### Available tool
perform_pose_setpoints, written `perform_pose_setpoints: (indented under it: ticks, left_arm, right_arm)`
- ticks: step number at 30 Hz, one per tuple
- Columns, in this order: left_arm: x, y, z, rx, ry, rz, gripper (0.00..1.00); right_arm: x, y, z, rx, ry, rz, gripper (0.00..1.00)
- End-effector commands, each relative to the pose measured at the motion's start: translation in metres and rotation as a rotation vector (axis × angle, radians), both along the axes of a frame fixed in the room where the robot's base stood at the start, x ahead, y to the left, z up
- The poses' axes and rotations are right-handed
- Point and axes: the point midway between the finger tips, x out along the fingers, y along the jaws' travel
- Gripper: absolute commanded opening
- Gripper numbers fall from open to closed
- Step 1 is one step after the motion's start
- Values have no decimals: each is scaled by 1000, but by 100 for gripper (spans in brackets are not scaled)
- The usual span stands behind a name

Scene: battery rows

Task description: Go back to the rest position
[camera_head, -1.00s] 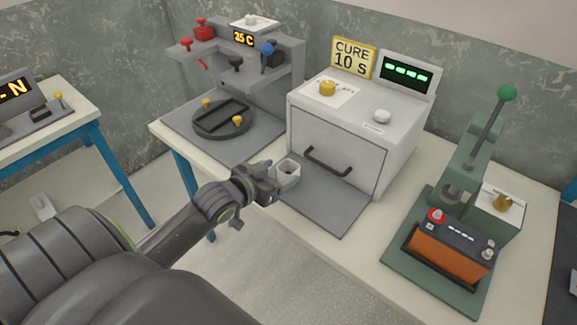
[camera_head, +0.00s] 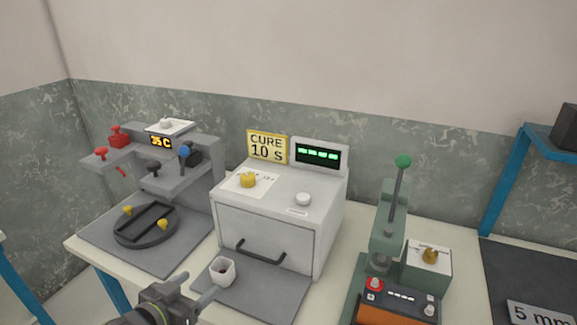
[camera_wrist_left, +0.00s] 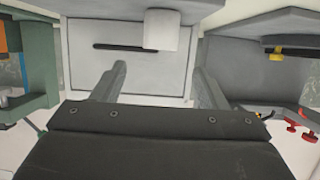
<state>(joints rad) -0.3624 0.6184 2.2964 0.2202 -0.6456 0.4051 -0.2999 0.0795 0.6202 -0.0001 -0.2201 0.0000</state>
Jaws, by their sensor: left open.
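My left gripper (camera_head: 196,290) is at the bottom of the head view, just in front of a small white cup (camera_head: 222,271). Its two fingers (camera_wrist_left: 160,84) are spread open and empty in the left wrist view. The cup stands upright on the grey mat (camera_head: 265,300) in front of the white cure oven (camera_head: 265,240). It also shows beyond the fingertips in the left wrist view (camera_wrist_left: 160,30). Dark contents show inside the cup. My right gripper is not in view.
The oven door is closed, with a dark handle (camera_head: 260,252). A grey fixture with a round turntable (camera_head: 146,227) stands left. A green press (camera_head: 388,225) with an orange and black battery (camera_head: 400,302) stands right. A blue-framed shelf (camera_head: 505,180) is at far right.

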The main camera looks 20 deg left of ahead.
Motion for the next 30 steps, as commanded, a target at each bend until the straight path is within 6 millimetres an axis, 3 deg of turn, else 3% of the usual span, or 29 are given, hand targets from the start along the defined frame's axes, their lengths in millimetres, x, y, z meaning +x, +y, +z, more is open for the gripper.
perform_pose_setpoints:
  ticks: [5,8,15,25,30]
  left_arm:
    - [-7,-1,-9,9,38,19,67]
    - [-24,-2,-29,35,130,61,67]
    - [-100,-13,-88,113,493,168,67]
    - [-194,-39,-120,127,892,204,67]
    - [-181,-32,-163,130,913,199,67]
  right_arm:
    - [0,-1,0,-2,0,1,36]
    - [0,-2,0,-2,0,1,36]
    - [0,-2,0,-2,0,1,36]
    - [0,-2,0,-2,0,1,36]
    - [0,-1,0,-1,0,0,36]
